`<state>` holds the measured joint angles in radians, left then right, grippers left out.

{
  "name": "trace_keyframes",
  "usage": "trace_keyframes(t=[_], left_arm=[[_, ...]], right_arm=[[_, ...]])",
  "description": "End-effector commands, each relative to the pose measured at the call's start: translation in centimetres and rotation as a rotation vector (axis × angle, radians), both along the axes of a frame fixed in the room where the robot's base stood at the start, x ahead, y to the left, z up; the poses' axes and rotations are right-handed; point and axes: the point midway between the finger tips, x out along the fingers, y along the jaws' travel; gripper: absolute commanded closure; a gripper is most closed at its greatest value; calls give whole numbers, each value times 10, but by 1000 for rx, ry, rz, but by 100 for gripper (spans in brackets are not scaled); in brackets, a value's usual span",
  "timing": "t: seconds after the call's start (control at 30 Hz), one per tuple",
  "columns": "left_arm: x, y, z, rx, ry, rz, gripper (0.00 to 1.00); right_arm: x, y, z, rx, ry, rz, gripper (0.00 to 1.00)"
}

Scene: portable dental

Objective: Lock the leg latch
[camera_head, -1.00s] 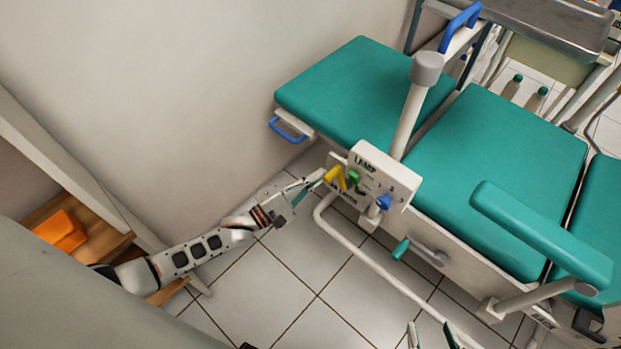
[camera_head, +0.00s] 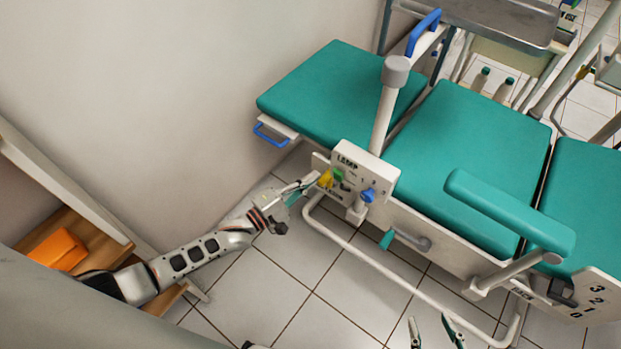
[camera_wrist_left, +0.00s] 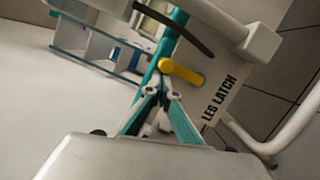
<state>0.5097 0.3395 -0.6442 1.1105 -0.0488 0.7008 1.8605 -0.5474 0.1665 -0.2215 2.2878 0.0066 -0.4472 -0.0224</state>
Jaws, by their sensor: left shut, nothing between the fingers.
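The yellow lever (camera_head: 325,179) is on the white side panel (camera_head: 381,177) of the teal couch. In the left wrist view the yellow lever (camera_wrist_left: 184,72) sits above the printed words LEG LATCH (camera_wrist_left: 219,98). My left gripper (camera_head: 312,180) is shut and empty, with its tips close beside the lever's left side. In the left wrist view its teal fingers (camera_wrist_left: 158,75) meet at the lever's left end; whether they touch it I cannot tell. My right gripper (camera_head: 435,326) shows at the bottom edge, its two fingers apart and empty.
A white rail (camera_head: 350,247) runs along the couch's lower side. An orange box (camera_head: 57,250) sits on a wooden shelf at left. Tiled floor is clear between.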

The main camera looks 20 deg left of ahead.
Motion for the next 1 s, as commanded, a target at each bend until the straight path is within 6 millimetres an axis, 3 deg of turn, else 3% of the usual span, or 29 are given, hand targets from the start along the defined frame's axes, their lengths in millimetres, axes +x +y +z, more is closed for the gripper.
trace_keyframes(t=[0.37, 1.0], left_arm=[[-6, 1, -1, -1, 1, -3, 100], [-93, 61, -7, 1, 1, 0, 100]], right_arm=[[7, 3, 6, 5, -18, 5, 60], [5, 2, 4, 4, -13, 2, 60]])
